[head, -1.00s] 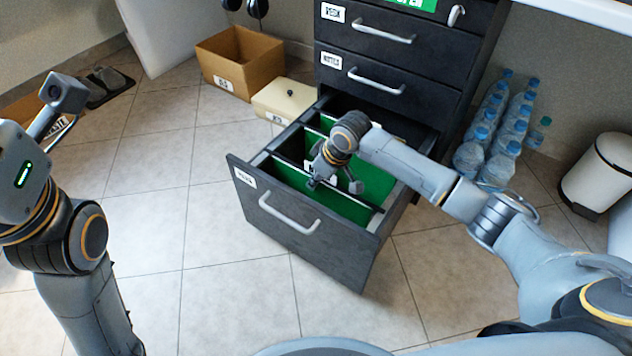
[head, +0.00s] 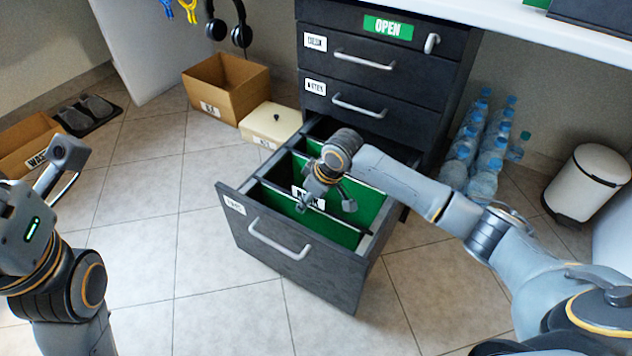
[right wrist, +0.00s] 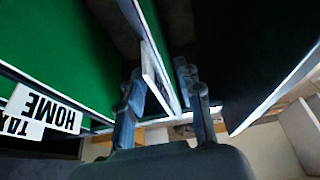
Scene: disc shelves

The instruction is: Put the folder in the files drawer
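The cabinet's bottom drawer (head: 290,268) is pulled out, with a small front label too blurred to read. Green hanging files (head: 347,229) stand in it; tabs reading HOME (right wrist: 45,108) and TAX show in the right wrist view. My right gripper (head: 326,205) is over the drawer, fingers spread and pointing down. In the right wrist view a thin white-edged piece (right wrist: 158,76) shows between the fingers, apparently not clamped. I cannot tell whether it belongs to the folder; no separate folder is clear. My left gripper (head: 62,165) is at the far left, away from the drawer.
Closed drawers and a green OPEN sign (head: 388,27) are above. A cardboard box (head: 226,88) and a cream lidded box (head: 270,124) stand left of the cabinet. Bottles (head: 485,150) and a white bin (head: 588,182) stand right. The floor at front left is clear.

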